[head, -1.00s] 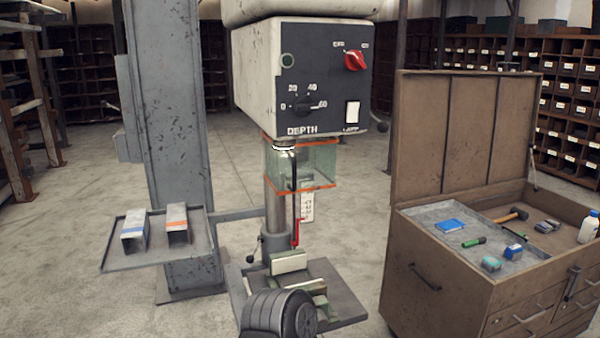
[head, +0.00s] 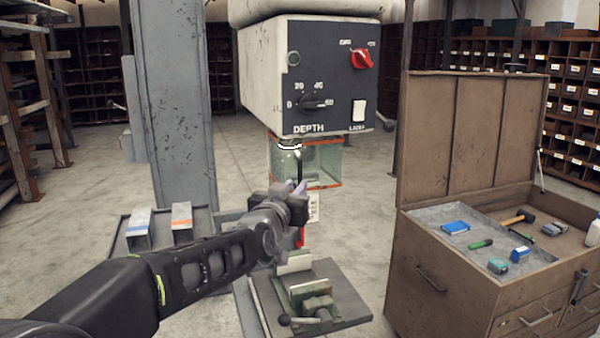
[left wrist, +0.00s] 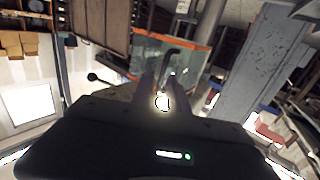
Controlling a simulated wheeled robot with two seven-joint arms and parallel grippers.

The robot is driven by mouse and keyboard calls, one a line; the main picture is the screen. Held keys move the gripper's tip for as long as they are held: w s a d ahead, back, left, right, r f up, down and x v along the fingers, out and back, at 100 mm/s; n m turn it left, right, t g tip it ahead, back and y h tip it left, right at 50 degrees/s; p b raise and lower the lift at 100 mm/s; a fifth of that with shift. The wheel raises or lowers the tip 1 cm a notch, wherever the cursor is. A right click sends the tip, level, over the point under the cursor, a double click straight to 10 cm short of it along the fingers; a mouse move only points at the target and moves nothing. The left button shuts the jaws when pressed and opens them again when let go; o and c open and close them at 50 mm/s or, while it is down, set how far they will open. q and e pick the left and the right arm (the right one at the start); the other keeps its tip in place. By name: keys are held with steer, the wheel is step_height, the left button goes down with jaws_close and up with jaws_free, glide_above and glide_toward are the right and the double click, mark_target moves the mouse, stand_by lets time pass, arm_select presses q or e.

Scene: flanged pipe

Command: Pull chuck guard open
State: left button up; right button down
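The chuck guard (head: 322,162) is a clear greenish box with orange edges below the drill head. It hangs around the chuck and looks closed. It also shows in the left wrist view (left wrist: 197,62), with a dark bent handle (left wrist: 170,62) in front of it. My left gripper (head: 297,186) is just in front of the guard's lower left part, near the dark upright bar. In the left wrist view its fingers (left wrist: 160,88) point toward the handle, which appears just beyond the tips. The finger gap is hard to make out. My right gripper is not in view.
The drill head (head: 310,80) with knobs is above the guard. A vise (head: 310,300) sits on the drill table below. A tray with metal blocks (head: 181,222) is at left. An open tool chest (head: 440,290) stands close on the right.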

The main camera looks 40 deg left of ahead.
mark_target(299, 171)
arm_select(q)
steer(key=shift+s+a+r, duration=0.15)
steer(key=shift+r, duration=0.3)
steer(key=shift+s+a+r, duration=0.1)
steer(key=shift+s+r, duration=0.05)
steer(key=shift+r, duration=0.25)
steer(key=p+x, duration=0.2)
steer(key=x, duration=0.6)
steer(key=shift+r+p, duration=0.1)
steer(key=shift+p, duration=0.25)
steer(key=shift+c, duration=0.2)
jaws_close()
stand_by(0.4)
